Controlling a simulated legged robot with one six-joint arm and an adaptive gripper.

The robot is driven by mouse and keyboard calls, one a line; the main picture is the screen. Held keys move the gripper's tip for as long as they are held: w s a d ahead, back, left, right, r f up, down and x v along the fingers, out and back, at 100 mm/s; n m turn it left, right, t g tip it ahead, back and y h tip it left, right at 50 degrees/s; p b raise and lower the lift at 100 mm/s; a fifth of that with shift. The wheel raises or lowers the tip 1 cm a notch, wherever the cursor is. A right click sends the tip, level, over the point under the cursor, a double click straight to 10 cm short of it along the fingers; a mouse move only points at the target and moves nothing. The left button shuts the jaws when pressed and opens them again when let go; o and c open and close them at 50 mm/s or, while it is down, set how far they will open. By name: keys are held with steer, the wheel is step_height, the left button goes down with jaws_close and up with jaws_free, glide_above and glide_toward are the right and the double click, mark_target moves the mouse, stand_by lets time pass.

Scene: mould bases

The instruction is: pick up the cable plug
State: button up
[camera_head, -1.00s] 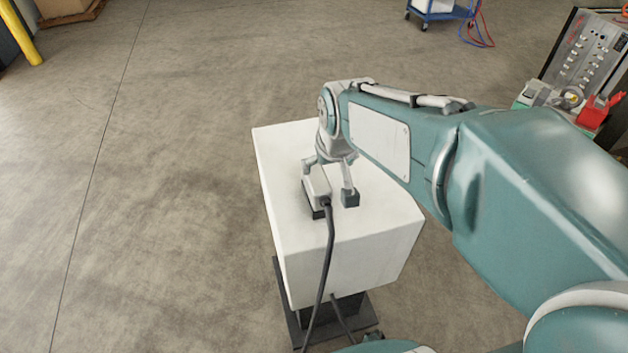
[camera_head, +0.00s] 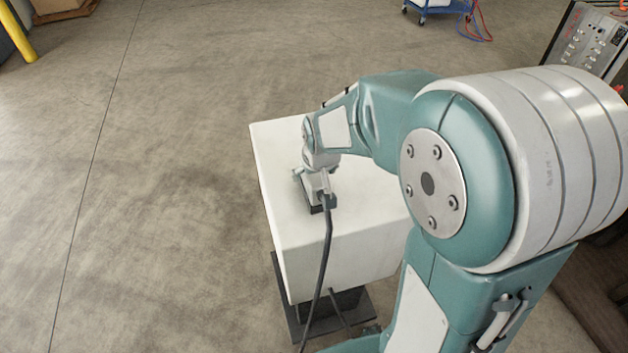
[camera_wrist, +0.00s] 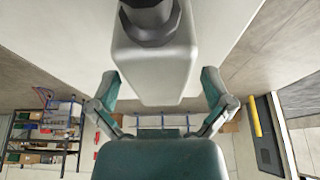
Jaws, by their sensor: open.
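The cable plug (camera_head: 315,190) is a pale, blocky housing with a dark base, on top of the white box (camera_head: 340,240). A dark cable (camera_head: 325,255) runs from its near end down over the front of the box. My gripper (camera_head: 314,186) is at the plug from above, partly hiding it. In the wrist view, the pale plug body (camera_wrist: 155,75) lies between the two fingers of my open gripper (camera_wrist: 163,84), with visible gaps on both sides. Its dark collar shows at the top of that view. Whether a finger touches it in the head view is unclear.
The white box stands on a dark pedestal (camera_head: 290,320). Open concrete floor lies to its left. A control panel (camera_head: 588,40) is at the upper right, and a blue cart (camera_head: 437,12) is at the back. My arm hides the box's right side.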

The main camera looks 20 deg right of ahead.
steer(key=shift+w+f, duration=0.3)
steer(key=shift+f, duration=0.3)
steer(key=shift+f, duration=0.3)
steer(key=c, duration=1.4)
